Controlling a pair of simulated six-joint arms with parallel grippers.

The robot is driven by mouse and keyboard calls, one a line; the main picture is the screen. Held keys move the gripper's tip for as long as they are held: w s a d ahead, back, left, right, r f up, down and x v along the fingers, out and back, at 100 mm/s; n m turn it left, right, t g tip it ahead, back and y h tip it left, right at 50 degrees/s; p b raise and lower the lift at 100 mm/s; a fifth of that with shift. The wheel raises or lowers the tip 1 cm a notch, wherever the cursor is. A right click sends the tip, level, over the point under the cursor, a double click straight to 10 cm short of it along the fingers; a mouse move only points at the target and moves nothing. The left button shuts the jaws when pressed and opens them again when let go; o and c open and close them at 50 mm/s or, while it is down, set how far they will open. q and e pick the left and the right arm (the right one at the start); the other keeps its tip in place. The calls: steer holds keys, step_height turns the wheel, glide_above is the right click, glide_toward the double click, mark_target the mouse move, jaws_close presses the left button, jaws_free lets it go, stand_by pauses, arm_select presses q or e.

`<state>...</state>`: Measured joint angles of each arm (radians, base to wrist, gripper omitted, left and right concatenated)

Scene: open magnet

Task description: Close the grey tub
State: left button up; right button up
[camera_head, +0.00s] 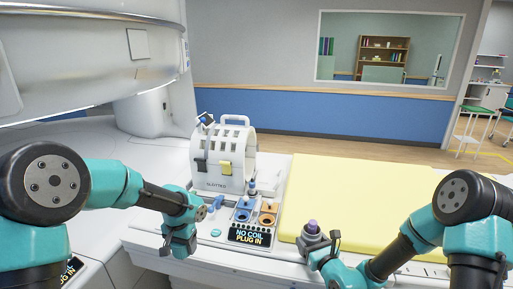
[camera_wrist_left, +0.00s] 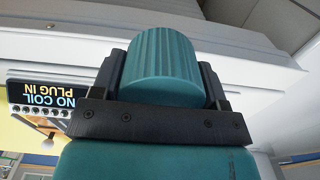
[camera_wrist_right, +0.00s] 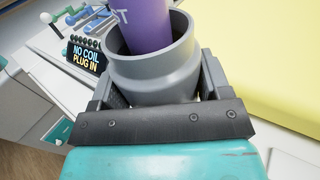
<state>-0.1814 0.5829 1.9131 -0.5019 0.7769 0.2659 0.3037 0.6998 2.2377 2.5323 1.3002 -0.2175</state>
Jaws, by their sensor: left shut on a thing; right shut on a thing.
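The grey tub (camera_wrist_right: 155,75) is an open-topped round container. It also shows in the head view (camera_head: 312,242). A purple cylinder with pale lettering (camera_wrist_right: 141,24) stands in its mouth and sticks up above the rim; it shows in the head view too (camera_head: 312,226). My right gripper (camera_head: 323,250) is shut on the tub's sides. My left gripper (camera_head: 178,245) is shut on a teal ribbed round cap (camera_wrist_left: 162,68), seen between its fingers in the left wrist view. The cap is well to the left of the tub. I cannot clearly make out the cap in the head view.
A white coil housing (camera_head: 224,160) stands behind. A "NO COIL PLUG IN" display (camera_head: 250,236) and blue and orange sockets (camera_head: 266,214) lie between my grippers. A yellow pad (camera_head: 355,200) covers the table at the right. The scanner (camera_head: 95,60) overhangs the left.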

steer(key=s+a+r+n+g+y, duration=0.1)
steer(key=s+a+n+y, duration=0.1)
steer(key=a, duration=0.3)
steer(key=s+a+r+n+g+y, duration=0.1)
steer(key=s+a+n+g+y, duration=0.1)
steer(key=a, duration=0.4)
steer(key=shift+s+a+r+n+y, duration=0.35)
steer(key=shift+s+y, duration=0.25)
steer(key=shift+y, duration=0.6)
arm_select(q)
steer(key=s+d+r+m, duration=0.1)
steer(key=d+r, duration=0.4)
steer(key=d, duration=0.5)
steer(key=s+d+r+m, duration=0.2)
steer(key=d+r, duration=0.3)
steer(key=d, duration=0.5)
steer(key=s+d+r+m, duration=0.1)
steer(key=s+d+r, duration=0.1)
steer(key=d+r, duration=0.4)
steer(key=d, duration=0.4)
steer(key=shift+d+m, duration=0.25)
steer(key=shift+m, duration=0.05)
steer(key=shift+w+f, duration=0.1)
steer(key=shift+f, duration=1.85)
